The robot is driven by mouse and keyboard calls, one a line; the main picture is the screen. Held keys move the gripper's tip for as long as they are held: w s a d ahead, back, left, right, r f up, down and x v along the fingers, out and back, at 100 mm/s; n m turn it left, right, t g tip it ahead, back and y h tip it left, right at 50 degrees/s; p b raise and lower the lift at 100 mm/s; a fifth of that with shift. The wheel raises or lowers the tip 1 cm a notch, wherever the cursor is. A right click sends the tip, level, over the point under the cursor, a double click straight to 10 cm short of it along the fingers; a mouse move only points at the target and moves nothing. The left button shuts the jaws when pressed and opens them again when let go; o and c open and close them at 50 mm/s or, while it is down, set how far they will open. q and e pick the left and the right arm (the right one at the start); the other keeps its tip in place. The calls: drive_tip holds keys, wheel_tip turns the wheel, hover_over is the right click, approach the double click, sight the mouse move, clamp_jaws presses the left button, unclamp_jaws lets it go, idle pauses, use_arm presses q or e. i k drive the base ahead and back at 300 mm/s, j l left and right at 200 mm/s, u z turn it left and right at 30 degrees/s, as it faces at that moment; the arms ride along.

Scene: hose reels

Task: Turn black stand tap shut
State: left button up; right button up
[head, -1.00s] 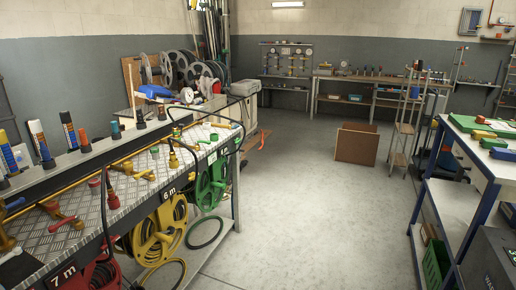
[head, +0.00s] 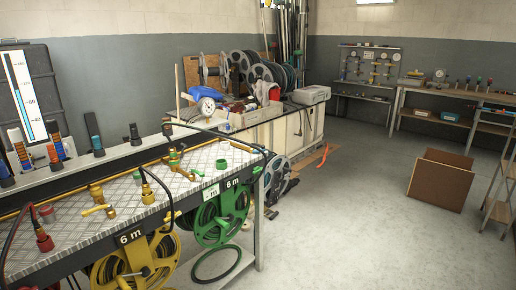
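A metal-topped bench (head: 130,207) with brass taps runs along the left. One brass tap (head: 176,163) stands upright near its middle; another tap (head: 98,201) with a yellow lever is nearer. A tap with a yellow handle (head: 241,147) lies towards the far end, beside a black hose (head: 225,136) that arches over the bench's end. A dark reel (head: 277,180) hangs at that far end, partly hidden. I cannot tell which tap belongs to a black stand, or whether any is open. Neither of my grippers is in view.
A yellow reel (head: 140,262) and a green reel (head: 220,217) hang under the bench. A loose green hose coil (head: 217,264) lies on the low shelf. A crate with reels (head: 295,125) stands behind. A brown box (head: 441,180) stands right; the floor (head: 345,235) between is clear.

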sight(262, 147)
drive_tip(key=i+l+u, duration=0.3)
drive_tip(key=i+l, duration=0.15)
drive_tip(key=i, duration=0.25)
drive_tip(key=i+l+u, duration=0.3)
drive_tip(key=i+l, duration=0.3)
drive_tip(key=i+j, duration=0.05)
